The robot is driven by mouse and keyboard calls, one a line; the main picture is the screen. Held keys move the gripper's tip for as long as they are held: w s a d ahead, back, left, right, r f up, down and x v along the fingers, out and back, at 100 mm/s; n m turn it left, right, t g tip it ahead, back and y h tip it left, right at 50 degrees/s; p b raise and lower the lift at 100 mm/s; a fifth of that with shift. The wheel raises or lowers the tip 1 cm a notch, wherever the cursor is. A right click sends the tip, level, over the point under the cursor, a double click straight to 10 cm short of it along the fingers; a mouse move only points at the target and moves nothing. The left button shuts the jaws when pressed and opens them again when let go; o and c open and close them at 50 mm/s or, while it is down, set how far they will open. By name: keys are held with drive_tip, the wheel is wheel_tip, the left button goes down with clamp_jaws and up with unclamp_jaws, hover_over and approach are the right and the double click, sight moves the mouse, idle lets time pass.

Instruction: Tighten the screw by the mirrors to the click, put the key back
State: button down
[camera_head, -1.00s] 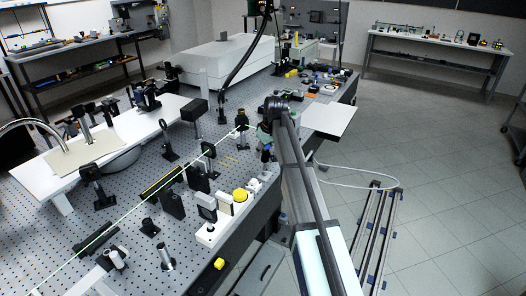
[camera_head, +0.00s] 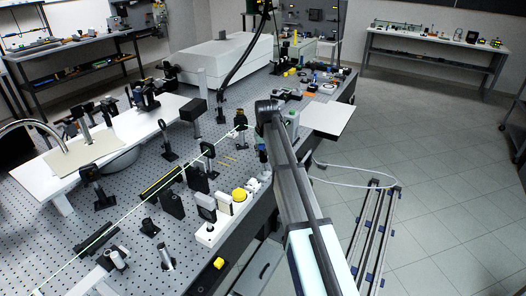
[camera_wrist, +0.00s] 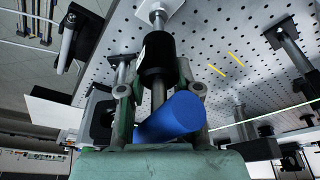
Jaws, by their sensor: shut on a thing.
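In the wrist view my gripper (camera_wrist: 158,98) has its two greenish fingers closed in from both sides. A blue cylinder (camera_wrist: 172,118), which looks like the handle of the key, lies tilted between them, close to the palm. A black cylinder on a metal post (camera_wrist: 157,55) stands just beyond the fingertips; I cannot tell if it touches them. Dark optic mounts (camera_wrist: 240,112) stand to the right; which are the mirrors is unclear. The screw and the key's tip cannot be made out. In the head view my arm hides most of the gripper at the table's right edge.
The perforated optical table (camera_head: 130,205) carries several mounts along a green beam. A dark mount (camera_head: 240,119) stands just left of my wrist. A white block with a yellow knob (camera_head: 239,195) lies nearer the front. A white panel (camera_head: 327,118) juts out at right.

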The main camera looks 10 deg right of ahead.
drive_tip(key=m, duration=0.3)
drive_tip(key=shift+d+h+p, duration=0.1)
drive_tip(key=shift+h+p, duration=0.2)
drive_tip(key=shift+h, duration=0.1)
drive_tip(key=m, duration=0.2)
drive_tip(key=m+h, duration=0.1)
drive_tip(key=shift+s+d+f+m+g, duration=0.1)
drive_tip(key=shift+d+m+g, duration=0.05)
drive_tip(key=shift+m+g, duration=0.2)
drive_tip(key=shift+r+p, duration=0.4)
drive_tip(key=shift+r, duration=0.1)
drive_tip(key=n+y, duration=0.1)
drive_tip(key=n, duration=0.4)
drive_tip(key=shift+a+p, duration=0.2)
drive_tip(key=shift+p, duration=0.15)
drive_tip(key=n, duration=0.2)
drive_tip(key=n+y, duration=0.1)
drive_tip(key=n, duration=0.2)
drive_tip(key=shift+a+y, duration=0.2)
drive_tip(key=shift+y, duration=0.1)
